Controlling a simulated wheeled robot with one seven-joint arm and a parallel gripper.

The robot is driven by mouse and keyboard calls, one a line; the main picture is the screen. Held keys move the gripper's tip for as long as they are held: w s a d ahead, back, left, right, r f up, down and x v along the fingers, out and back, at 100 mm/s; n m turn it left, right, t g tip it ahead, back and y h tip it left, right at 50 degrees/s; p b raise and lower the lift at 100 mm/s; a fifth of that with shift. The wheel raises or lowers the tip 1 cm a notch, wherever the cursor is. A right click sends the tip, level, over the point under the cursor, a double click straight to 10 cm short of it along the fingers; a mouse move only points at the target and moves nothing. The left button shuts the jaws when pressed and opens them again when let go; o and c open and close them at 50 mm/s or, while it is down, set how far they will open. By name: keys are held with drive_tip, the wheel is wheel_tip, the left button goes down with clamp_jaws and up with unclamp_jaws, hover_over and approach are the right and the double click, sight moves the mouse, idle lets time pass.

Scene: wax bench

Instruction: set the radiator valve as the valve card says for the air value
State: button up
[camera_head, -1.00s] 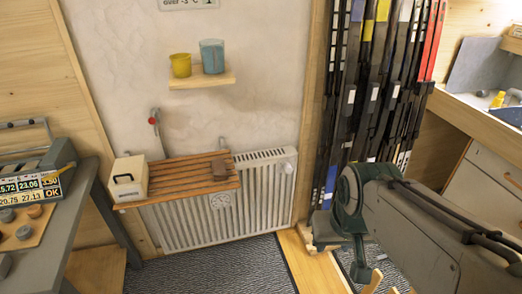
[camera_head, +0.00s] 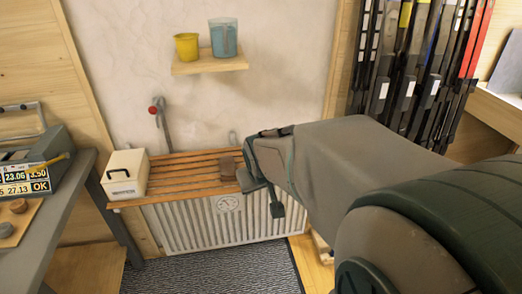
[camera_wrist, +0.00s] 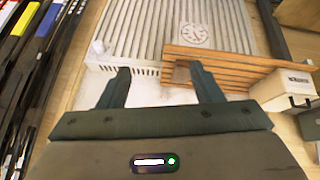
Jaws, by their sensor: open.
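The white ribbed radiator (camera_head: 180,228) stands against the wall under a slatted wooden shelf (camera_head: 180,176). A round white dial with dark marks (camera_head: 229,203) is on its front; it also shows in the wrist view (camera_wrist: 194,36), too small to read. My gripper (camera_wrist: 160,70) is open and empty, its fingers spread over the radiator's top edge region and the shelf end. In the head view my arm covers the radiator's right end, where the valve knob showed earlier. In the wrist view a pale shape (camera_wrist: 97,49) lies there; I cannot tell if it is the knob. The valve card is out of frame.
A cream box (camera_head: 125,174) and a brown block (camera_head: 228,163) sit on the slatted shelf. A yellow cup (camera_head: 187,47) and a blue jug (camera_head: 224,38) stand on a wall shelf. Skis (camera_head: 420,70) lean at right. A grey display unit (camera_head: 35,165) is on the left bench.

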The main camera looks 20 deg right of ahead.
drive_tip(key=w+d+f+t+h+b, duration=0.1)
drive_tip(key=w+d+f+t+b, duration=0.2)
drive_tip(key=w+d+f+b, duration=0.7)
drive_tip(key=w+d+f+m+t+h+b, duration=0.1)
drive_tip(key=w+d+f+t+h+b, duration=0.15)
drive_tip(key=d+f+t+b, duration=1.05)
drive_tip(key=w+d+f+g+b, duration=0.1)
drive_tip(key=w+d+f, duration=0.1)
drive_tip(key=w+d, duration=0.1)
drive_tip(key=w+d+f+g+b, duration=0.1)
drive_tip(key=w+d+f, duration=0.2)
drive_tip(key=w, duration=0.3)
drive_tip(key=w+d+f+g+y+b, duration=0.1)
drive_tip(key=w+d+f+g+b, duration=0.1)
drive_tip(key=w+d, duration=0.1)
drive_tip(key=shift+w+d+f, duration=0.15)
drive_tip(key=shift+w+d, duration=0.05)
drive_tip(key=shift+w, duration=0.25)
drive_tip(key=shift+w+d+f, duration=0.1)
drive_tip(key=shift+w+d, duration=0.05)
drive_tip(key=shift+w, duration=0.25)
drive_tip(key=shift+m, duration=0.3)
drive_tip(key=c, duration=1)
